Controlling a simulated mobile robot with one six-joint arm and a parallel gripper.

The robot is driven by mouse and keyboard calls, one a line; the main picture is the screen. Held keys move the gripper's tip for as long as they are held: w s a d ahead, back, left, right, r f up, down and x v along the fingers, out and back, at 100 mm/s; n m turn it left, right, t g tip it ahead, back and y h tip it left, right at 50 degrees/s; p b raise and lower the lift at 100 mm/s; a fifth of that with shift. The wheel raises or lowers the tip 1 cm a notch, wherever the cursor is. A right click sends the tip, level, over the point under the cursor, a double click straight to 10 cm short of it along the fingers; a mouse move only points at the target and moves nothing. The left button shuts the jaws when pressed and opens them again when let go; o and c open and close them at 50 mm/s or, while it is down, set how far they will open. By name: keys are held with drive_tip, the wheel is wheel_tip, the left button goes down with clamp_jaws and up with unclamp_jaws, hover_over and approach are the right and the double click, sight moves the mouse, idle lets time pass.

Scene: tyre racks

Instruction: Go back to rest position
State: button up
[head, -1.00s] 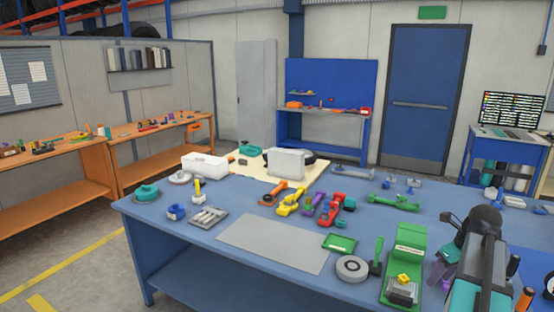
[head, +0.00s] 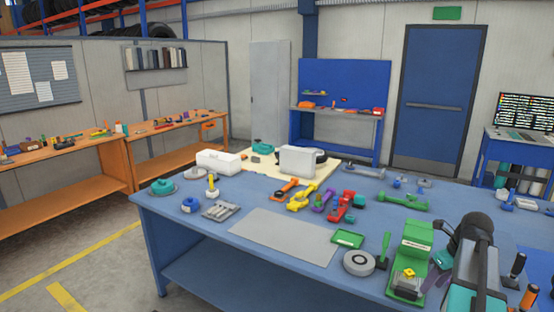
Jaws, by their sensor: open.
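Part of my arm (head: 474,262), grey and teal with a dark rounded joint, rises at the lower right in the head view. It stands in front of the right part of the blue workbench (head: 205,258). My gripper's fingertips cannot be made out in this view. The arm hides part of the bench top behind it. Whether the arm holds anything does not show.
A green machine (head: 412,250), a grey tape-like roll (head: 358,262) and a green tray (head: 347,239) stand on the bench left of my arm. A grey mat (head: 283,238) is bare. Orange benches (head: 60,190) line the left wall. Floor at lower left is open.

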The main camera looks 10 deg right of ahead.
drive_tip(key=w+a+f+n+g+y+b, duration=0.15)
drive_tip(key=a+f+n+g, duration=0.25)
drive_tip(key=a+f, duration=1.75)
drive_tip(key=s+a+f+n+g, duration=0.1)
drive_tip(key=s+a+f+n, duration=0.25)
drive_tip(key=a+f, duration=0.4)
drive_tip(key=s+a+f+n+g, duration=0.25)
drive_tip(key=s+a+f, duration=0.25)
drive_tip(key=a+f, duration=0.25)
drive_tip(key=s+a+f+n+h, duration=0.1)
drive_tip(key=s+a+f+n, duration=0.1)
drive_tip(key=s+f+n, duration=0.4)
drive_tip(key=s+a+f+n+h+b, duration=0.1)
drive_tip(key=s+a+f+n, duration=0.2)
drive_tip(key=s+f+n, duration=0.4)
drive_tip(key=s+n+g, duration=0.1)
drive_tip(key=s+n, duration=0.4)
drive_tip(key=n, duration=0.6)
drive_tip(key=shift+f+b, duration=0.15)
drive_tip(key=shift+b, duration=0.15)
